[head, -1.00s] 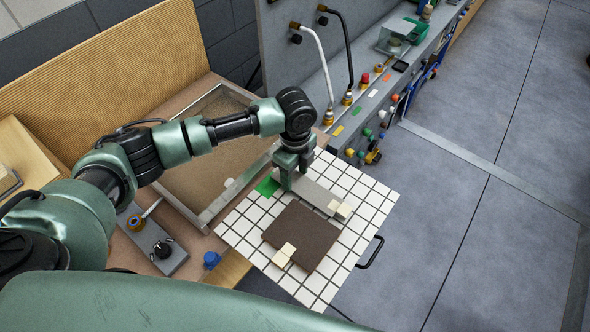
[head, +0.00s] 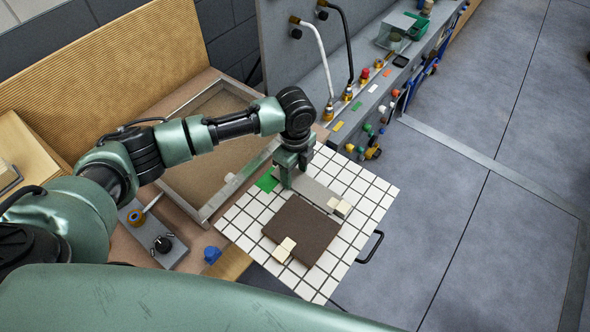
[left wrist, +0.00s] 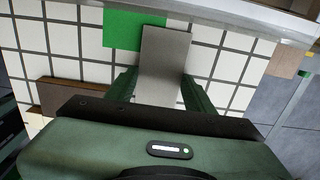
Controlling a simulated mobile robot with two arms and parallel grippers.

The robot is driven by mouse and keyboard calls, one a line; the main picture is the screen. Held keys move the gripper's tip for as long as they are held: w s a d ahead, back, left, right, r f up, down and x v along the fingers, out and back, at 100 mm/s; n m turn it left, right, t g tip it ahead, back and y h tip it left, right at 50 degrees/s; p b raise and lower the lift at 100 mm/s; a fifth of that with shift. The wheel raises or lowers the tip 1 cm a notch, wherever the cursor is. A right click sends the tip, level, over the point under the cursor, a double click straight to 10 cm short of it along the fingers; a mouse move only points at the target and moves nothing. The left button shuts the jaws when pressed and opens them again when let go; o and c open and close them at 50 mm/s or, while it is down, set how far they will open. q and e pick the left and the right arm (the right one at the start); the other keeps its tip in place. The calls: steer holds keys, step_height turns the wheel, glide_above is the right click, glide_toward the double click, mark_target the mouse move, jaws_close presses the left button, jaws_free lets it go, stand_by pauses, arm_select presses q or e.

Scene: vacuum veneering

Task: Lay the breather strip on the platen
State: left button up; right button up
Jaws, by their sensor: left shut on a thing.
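The white gridded platen (head: 236,230) carries a brown panel (head: 300,232) and a green patch (head: 267,180). My left gripper (head: 287,184) is over the platen's far part, beside the green patch, and is shut on a flat grey strip (head: 316,194), which I take to be the breather strip. In the left wrist view the strip (left wrist: 165,55) runs out from between the fingers (left wrist: 161,92) and overlaps the right edge of the green patch (left wrist: 130,28). I cannot tell whether the strip touches the platen all along. My right gripper is not in view.
Pale blocks stand at the strip's right end (head: 341,208) and on the brown panel (head: 284,250). A metal-edged frame (head: 205,212) lies left of the platen. A control box with a black knob (head: 162,244) and a blue cap (head: 212,255) are at lower left.

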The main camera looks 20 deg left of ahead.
arm_select(q)
steer(key=shift+f, duration=0.1)
stand_by(0.7)
steer(key=o, duration=1.4)
step_height(320, 180, up, 7)
steer(key=shift+b, duration=0.7)
steer(key=shift+r, duration=0.4)
